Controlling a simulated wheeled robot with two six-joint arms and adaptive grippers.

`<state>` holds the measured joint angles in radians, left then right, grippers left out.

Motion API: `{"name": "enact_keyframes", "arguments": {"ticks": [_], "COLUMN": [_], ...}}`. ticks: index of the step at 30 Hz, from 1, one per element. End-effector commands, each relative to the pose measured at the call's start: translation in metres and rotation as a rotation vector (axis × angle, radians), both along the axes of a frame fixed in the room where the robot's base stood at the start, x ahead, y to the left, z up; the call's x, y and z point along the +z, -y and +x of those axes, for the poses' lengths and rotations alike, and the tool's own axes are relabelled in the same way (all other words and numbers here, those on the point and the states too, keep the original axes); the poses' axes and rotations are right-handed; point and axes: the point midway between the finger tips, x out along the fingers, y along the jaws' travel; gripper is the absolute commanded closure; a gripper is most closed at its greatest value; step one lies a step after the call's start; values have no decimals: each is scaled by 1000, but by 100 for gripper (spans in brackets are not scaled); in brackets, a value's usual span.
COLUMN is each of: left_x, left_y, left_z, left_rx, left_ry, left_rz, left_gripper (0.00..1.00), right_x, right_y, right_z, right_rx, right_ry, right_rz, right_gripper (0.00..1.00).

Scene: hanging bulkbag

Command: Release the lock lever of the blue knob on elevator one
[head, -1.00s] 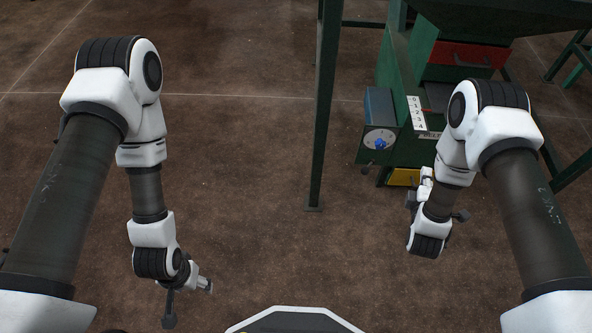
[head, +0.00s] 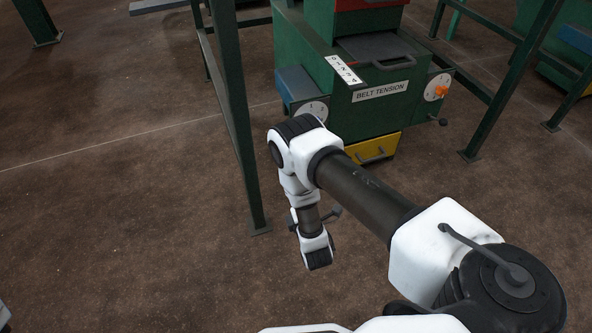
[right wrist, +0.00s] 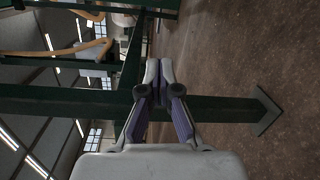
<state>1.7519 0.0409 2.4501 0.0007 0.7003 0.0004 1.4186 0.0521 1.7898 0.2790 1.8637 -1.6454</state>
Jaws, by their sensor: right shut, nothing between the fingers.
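The green elevator housing (head: 350,100) with the "BELT TENSION" label stands at the upper middle of the head view. The white dial (head: 314,108) on its left side is partly covered by my right arm. The blue knob and its lock lever cannot be made out there. My right gripper is mostly hidden behind its wrist in the head view, low in front of the housing. In the right wrist view the right gripper (right wrist: 159,72) is shut and empty, with a green post behind its fingers. My left gripper is out of view.
An orange knob (head: 441,91) sits on another dial at the housing's right side, with a dark lever (head: 438,121) below. A yellow drawer (head: 372,150) is under the housing. A green post (head: 240,140) stands left of my right arm.

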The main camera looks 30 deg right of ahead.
Motion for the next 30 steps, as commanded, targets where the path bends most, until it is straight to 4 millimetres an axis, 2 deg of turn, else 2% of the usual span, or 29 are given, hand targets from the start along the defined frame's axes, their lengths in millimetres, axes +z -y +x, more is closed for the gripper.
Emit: {"name": "enact_keyframes", "arguments": {"ticks": [5, 8, 20, 24, 30], "left_x": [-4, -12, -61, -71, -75], "left_y": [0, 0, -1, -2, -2], "left_z": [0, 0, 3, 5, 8], "left_rx": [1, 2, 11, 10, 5], "left_ry": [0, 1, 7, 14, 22], "left_rz": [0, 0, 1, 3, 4], "left_gripper": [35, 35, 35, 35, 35], "right_x": [-2, -4, -12, -6, 0], "right_y": [2, 6, 32, 52, 62], "right_z": [4, 15, 95, 81, 71], "right_rx": [-1, -3, -1, -5, -1], "right_ry": [0, 3, 5, -2, 0], "right_rz": [1, 1, 0, 2, 1], "right_gripper": [100, 100, 100, 100, 100]}}
